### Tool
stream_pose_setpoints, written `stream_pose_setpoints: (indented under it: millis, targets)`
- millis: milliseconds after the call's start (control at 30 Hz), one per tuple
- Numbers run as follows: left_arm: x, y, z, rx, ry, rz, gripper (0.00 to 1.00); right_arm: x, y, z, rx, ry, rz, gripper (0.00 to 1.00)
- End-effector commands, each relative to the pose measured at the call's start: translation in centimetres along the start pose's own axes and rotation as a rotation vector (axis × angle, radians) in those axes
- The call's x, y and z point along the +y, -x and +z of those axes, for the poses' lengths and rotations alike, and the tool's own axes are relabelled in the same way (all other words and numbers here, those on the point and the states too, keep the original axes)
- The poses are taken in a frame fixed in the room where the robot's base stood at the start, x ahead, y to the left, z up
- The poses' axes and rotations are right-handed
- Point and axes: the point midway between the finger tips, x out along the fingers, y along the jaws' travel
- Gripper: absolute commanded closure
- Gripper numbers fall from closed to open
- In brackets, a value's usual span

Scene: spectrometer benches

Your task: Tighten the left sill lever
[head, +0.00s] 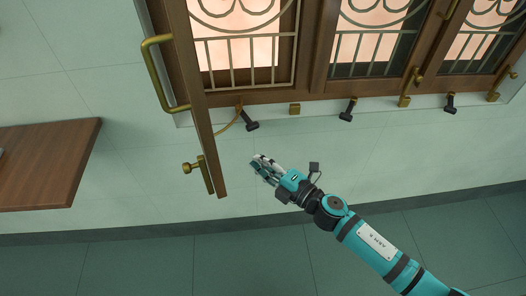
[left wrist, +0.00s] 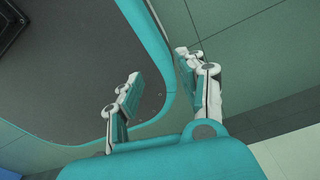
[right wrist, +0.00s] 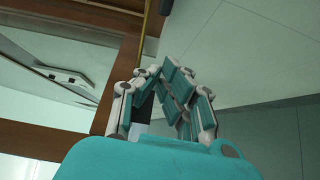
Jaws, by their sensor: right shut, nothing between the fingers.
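The left sill lever (head: 249,121) has a dark grip and sits on the window sill, close to the open casement (head: 203,90). Two similar dark levers (head: 347,110) (head: 450,103) stand further right along the sill. My right gripper (head: 262,165) is shut and empty in front of the wall, below the left lever and apart from it. Its closed fingers also show in the right wrist view (right wrist: 172,82); a dark piece partly hidden behind them is unclear. My left gripper (left wrist: 158,85) is open and empty in the left wrist view, and out of the head view.
The open casement juts toward me just left of my right gripper, with a brass pull (head: 150,75) and a brass latch (head: 203,174). A curved brass stay (head: 230,124) runs beside the left lever. A wooden shelf (head: 50,165) is at left. The wall below the sill is clear.

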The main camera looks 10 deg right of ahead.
Motion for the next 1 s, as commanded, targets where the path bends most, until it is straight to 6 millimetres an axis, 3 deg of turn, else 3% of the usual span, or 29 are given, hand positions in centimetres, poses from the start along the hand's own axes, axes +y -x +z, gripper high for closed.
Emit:
stream_pose_setpoints:
  millis: [167,300,633,800,1000]
  targets:
    - [-2.2,-0.1,0.1,-0.002,-0.004,-0.026,0.6,1.4,-1.0,-1.0,0.032,0.05,0.026,1.0]
    - [-3.4,0.3,-0.4,0.005,-0.001,-0.04,0.6,1.6,-3.2,-1.0,0.031,0.047,0.026,1.0]
    - [-3.0,0.4,-1.0,0.014,-0.001,-0.037,0.6,1.5,-10.3,-1.2,0.029,0.044,0.025,1.0]
    - [-1.9,0.4,-0.9,0.013,-0.003,-0.023,0.6,1.4,-9.4,1.3,0.026,0.045,0.021,1.0]
    - [-1.8,0.4,-0.6,0.009,-0.005,-0.021,0.6,1.5,-9.0,2.6,0.027,0.044,0.022,1.0]
